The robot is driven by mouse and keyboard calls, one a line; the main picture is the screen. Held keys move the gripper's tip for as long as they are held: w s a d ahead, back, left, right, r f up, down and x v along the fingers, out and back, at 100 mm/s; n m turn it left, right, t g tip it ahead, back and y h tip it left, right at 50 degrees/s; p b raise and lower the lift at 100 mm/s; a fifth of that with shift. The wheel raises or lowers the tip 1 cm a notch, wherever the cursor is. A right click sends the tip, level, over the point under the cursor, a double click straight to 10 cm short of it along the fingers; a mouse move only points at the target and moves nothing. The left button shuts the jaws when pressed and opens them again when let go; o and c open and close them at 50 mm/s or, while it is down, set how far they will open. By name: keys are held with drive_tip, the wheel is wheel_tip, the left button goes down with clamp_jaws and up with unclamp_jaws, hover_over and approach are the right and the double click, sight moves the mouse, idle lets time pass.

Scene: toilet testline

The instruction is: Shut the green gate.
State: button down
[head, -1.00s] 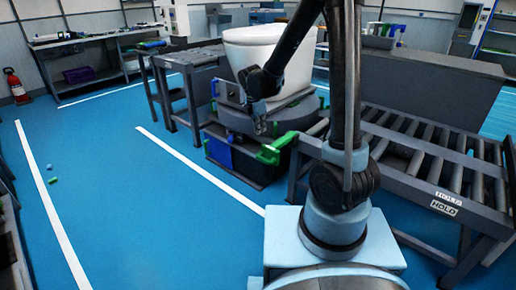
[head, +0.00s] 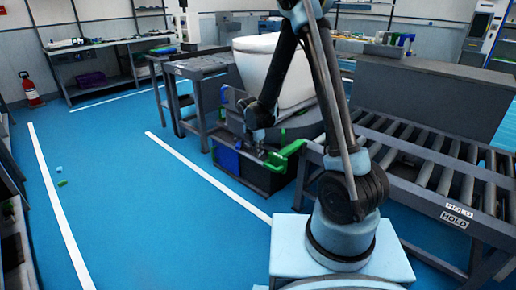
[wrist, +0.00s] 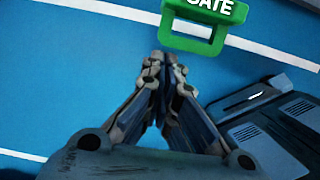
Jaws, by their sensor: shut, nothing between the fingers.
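The green gate handle (head: 287,154) stands out from the front of the dark test stand under the white toilet. In the wrist view the green handle, a looped piece with a white "GATE" label (wrist: 200,38), is at the top. My gripper (wrist: 167,62) is shut and empty, its tips just below the handle's lower bar in that picture. I cannot tell whether they touch it. In the head view my gripper (head: 260,149) is beside the handle's left end, low in front of the stand. Most of the gate beyond its handle is hard to make out.
The white toilet (head: 262,68) sits on the stand. A roller conveyor (head: 425,165) with "HOLD" labels is at right, another table (head: 200,70) at left.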

sight(267, 161)
drive_tip(key=w+f, duration=0.1)
drive_tip(key=d+f, duration=0.1)
drive_tip(key=w+d+f, duration=0.1)
drive_tip(key=f, duration=0.1)
drive_tip(key=shift+w+d, duration=0.1)
drive_tip(key=shift+w, duration=0.25)
drive_tip(key=shift+w+d, duration=0.45)
drive_tip(key=shift+w, duration=0.15)
drive_tip(key=shift+w, duration=0.15)
